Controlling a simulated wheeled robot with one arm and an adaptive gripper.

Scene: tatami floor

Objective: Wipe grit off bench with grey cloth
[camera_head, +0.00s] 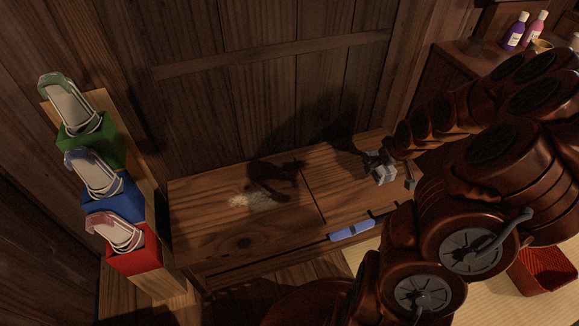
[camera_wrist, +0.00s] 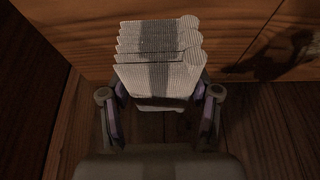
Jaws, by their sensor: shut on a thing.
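The wooden bench (camera_head: 215,255) runs along the plank wall in the head view. A pale patch of grit (camera_head: 250,199) lies on its left half. My gripper (camera_wrist: 161,108) is shut on the folded grey cloth (camera_wrist: 155,52), which sits between the two fingers in the wrist view. In the head view the cloth (camera_head: 381,172) is over the bench's right half, to the right of the grit and apart from it. Whether the cloth touches the bench top is unclear. My arm hides part of the bench's right end.
A blue-handled object (camera_head: 352,230) lies at the bench's front edge. Green (camera_head: 92,145), blue (camera_head: 118,200) and red (camera_head: 135,252) boxes stand on a stepped wooden stand at left. A red basket (camera_head: 545,270) is at lower right. Bottles (camera_head: 516,31) stand on a cabinet at upper right.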

